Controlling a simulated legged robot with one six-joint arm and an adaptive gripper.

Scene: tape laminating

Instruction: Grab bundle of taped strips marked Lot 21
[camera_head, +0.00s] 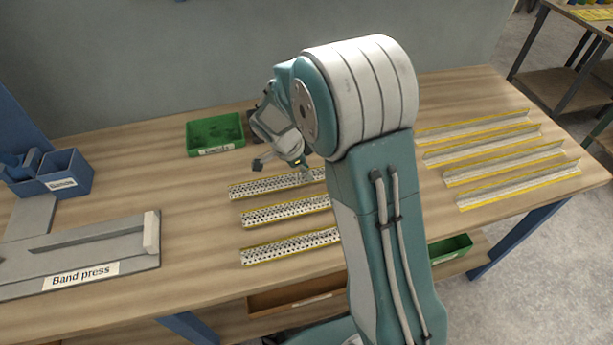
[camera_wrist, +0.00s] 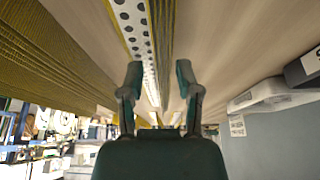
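Three dotted strip bundles with yellow edges lie left of my arm in the head view: a rear one (camera_head: 262,187), a middle one (camera_head: 285,213) and a front one (camera_head: 290,246). Their right ends are partly hidden by my arm. Several more strip bundles (camera_head: 500,157) lie to the right. No Lot 21 mark is readable. My gripper (camera_head: 281,168) is over the rear left bundle, its fingers spread. In the wrist view the open fingers (camera_wrist: 158,78) stand on either side of a dotted, yellow-edged strip (camera_wrist: 137,35). I cannot tell whether they touch it.
A green bin (camera_head: 191,141) stands behind the rear bundle. A grey band press (camera_head: 120,238) and a blue box (camera_head: 68,172) are at the left. The wooden table (camera_head: 190,220) is bare between press and bundles. A grey wall (camera_head: 150,70) rises behind.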

